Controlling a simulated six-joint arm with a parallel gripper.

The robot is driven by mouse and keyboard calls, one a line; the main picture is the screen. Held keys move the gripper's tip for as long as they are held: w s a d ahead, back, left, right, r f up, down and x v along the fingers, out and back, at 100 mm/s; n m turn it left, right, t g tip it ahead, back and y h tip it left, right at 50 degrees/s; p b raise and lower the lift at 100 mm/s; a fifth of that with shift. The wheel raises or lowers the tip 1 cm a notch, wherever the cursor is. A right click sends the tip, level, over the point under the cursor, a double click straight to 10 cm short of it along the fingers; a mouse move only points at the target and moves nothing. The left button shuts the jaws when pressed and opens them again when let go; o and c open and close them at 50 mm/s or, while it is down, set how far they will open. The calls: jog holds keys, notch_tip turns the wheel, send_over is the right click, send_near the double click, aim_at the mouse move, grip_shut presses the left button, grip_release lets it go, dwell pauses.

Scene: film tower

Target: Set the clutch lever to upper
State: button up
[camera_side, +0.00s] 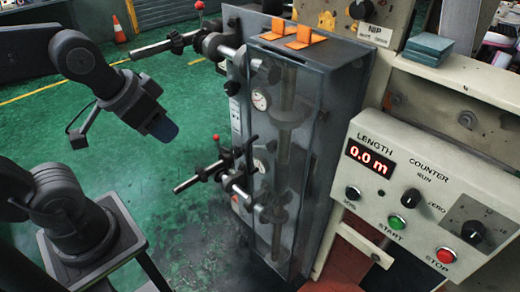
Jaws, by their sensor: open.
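My gripper (163,129) is at the left, above the green floor, with its dark blue tip pointing down and right. It is open and empty, apart from the machine. No label marks a clutch lever. On the left side of the grey cabinet (340,130), an upper lever with a red ball knob (199,6) stands upright on a horizontal bar. A lower lever with a red ball knob (216,138) stands on a second bar. Both levers are right of my gripper. I cannot tell which one is the clutch lever.
Two metal bars, upper (150,50) and lower (187,183), stick out left from the cabinet. Two orange flaps (299,38) lie on its top. A control panel (375,190) reading 0.0 m stands at right. Open floor lies between arm and cabinet. An orange cone (118,32) stands behind.

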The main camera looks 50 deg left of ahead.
dwell(0.4)
jog(key=shift+o, duration=1)
jog(key=shift+w+a, duration=0.1)
jog(key=shift+w, duration=0.05)
jog(key=shift+o, duration=1.1)
jog(key=w+a+f+t+y, duration=0.1)
jog(key=w+a, duration=0.4)
jog(key=w, duration=0.5)
jog(key=shift+w+f+m+t+y, duration=0.2)
jog(key=shift+w+m+t+y, duration=0.1)
jog(key=shift+w+t+y, duration=0.1)
jog(key=w+a+f+m+t, duration=0.2)
jog(key=w+a+f, duration=0.35)
jog(key=w, duration=0.25)
jog(key=w+a+f+m+t, duration=0.1)
jog(key=w+a+f+t, duration=0.1)
jog(key=w+a+f, duration=0.5)
jog(key=w+a+f+m+t+h, duration=0.1)
jog(key=w+f+m, duration=0.15)
jog(key=f, duration=0.45)
jog(key=s+f+t+h, duration=0.2)
jog(key=s+f+t, duration=0.15)
jog(key=f, duration=0.55)
jog(key=s+f+t+h, duration=0.15)
jog(key=s+f, duration=0.25)
jog(key=f, duration=0.4)
jog(key=shift+m+y, duration=0.25)
jog(key=w, duration=1.3)
jog(key=shift+w+d, duration=0.1)
jog(key=shift+d, duration=0.3)
